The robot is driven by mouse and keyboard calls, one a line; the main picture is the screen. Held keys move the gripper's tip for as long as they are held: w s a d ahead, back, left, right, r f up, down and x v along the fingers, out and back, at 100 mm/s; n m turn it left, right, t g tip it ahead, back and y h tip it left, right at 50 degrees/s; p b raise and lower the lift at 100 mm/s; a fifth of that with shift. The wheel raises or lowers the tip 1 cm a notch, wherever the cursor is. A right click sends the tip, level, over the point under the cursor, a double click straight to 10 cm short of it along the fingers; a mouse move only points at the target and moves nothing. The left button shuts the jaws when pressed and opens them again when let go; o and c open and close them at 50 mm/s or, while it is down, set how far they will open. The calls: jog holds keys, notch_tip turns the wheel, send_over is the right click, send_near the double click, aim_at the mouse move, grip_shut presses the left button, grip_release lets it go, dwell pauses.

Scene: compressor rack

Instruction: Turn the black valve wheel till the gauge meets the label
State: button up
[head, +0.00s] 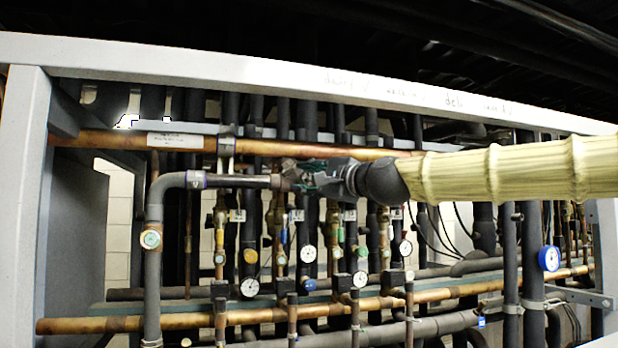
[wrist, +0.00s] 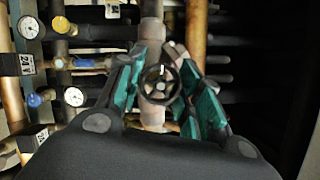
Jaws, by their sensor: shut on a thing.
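The black valve wheel (wrist: 160,85) shows in the wrist view as a small spoked wheel with a light mark near its top, in front of a vertical pipe. My gripper (wrist: 161,60) has its green-padded fingers on both sides of the wheel and is shut on it. In the head view my gripper (head: 305,175) reaches in from the right at the end of a dark insulated pipe, and hides the wheel. Several round white gauges show, such as one gauge (head: 309,253) below my gripper. I cannot tell which gauge goes with the wheel, nor read its needle or label.
A grey frame beam (head: 200,62) crosses above, with a grey post (head: 25,200) at left. A copper pipe (head: 270,147) with a white plate runs behind my gripper. More pipes and gauges crowd below. A blue-rimmed gauge (head: 549,258) is at right.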

jog(key=shift+n, duration=0.4)
jog(key=o, duration=1)
jog(key=shift+o, duration=0.2)
jog(key=v, duration=1.2)
jog(key=shift+r, duration=0.2)
